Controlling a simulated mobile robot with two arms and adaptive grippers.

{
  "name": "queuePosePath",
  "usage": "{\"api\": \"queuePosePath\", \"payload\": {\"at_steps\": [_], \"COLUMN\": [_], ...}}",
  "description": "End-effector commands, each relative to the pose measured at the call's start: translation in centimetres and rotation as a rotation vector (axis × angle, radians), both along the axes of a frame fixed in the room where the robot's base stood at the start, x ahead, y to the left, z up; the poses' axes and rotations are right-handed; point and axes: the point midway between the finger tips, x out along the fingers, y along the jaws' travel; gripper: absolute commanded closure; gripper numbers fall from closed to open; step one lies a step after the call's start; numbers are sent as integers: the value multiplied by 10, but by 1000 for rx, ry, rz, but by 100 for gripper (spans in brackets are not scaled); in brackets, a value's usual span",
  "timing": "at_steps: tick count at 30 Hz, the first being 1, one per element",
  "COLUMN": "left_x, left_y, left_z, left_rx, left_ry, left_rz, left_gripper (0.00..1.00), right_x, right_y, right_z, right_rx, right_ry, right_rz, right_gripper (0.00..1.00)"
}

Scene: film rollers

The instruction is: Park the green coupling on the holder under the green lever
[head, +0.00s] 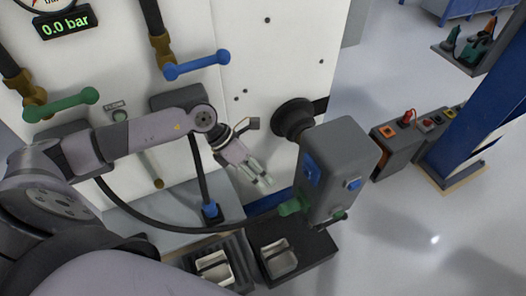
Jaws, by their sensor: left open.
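The green coupling (290,207) sits at the lower left side of a grey box unit (343,160), at the end of a black hose. It appears plugged into that unit. The green lever (60,104) is on the white panel at the left. The holder under the green lever is mostly hidden behind my left arm, so I cannot make it out. My left gripper (262,174) is open and empty, up and left of the green coupling and apart from it, with its fingers pointing down and right. My right gripper is not in view.
A blue lever (197,66) is on the panel, and a blue coupling (210,211) hangs below on a hose. The pressure display (66,22) reads 0.0 bar. Black trays (318,262) lie below.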

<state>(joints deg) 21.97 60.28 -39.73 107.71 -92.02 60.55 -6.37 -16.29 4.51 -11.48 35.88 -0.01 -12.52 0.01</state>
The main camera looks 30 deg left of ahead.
Motion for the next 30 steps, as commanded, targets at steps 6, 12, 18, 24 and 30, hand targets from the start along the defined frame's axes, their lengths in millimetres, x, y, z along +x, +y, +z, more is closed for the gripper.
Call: {"api": "queuePosePath", "payload": {"at_steps": [6, 12, 18, 24, 30], "left_x": [-4, -3, 1, 4, 6], "left_y": [25, 9, -12, -32, -51], "left_z": [-12, -33, -67, -102, -133], "left_rx": [100, 95, 93, 93, 93], "left_ry": [26, 28, 26, 28, 27], "left_rz": [-24, -26, -24, -24, -25], "left_gripper": [44, 44, 44, 44, 44], "right_x": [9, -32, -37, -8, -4], "right_y": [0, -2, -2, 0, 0], "right_z": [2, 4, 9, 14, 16], "right_rx": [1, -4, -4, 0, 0], "right_ry": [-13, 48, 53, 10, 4], "right_rz": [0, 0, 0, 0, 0], "right_gripper": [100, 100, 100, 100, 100]}}
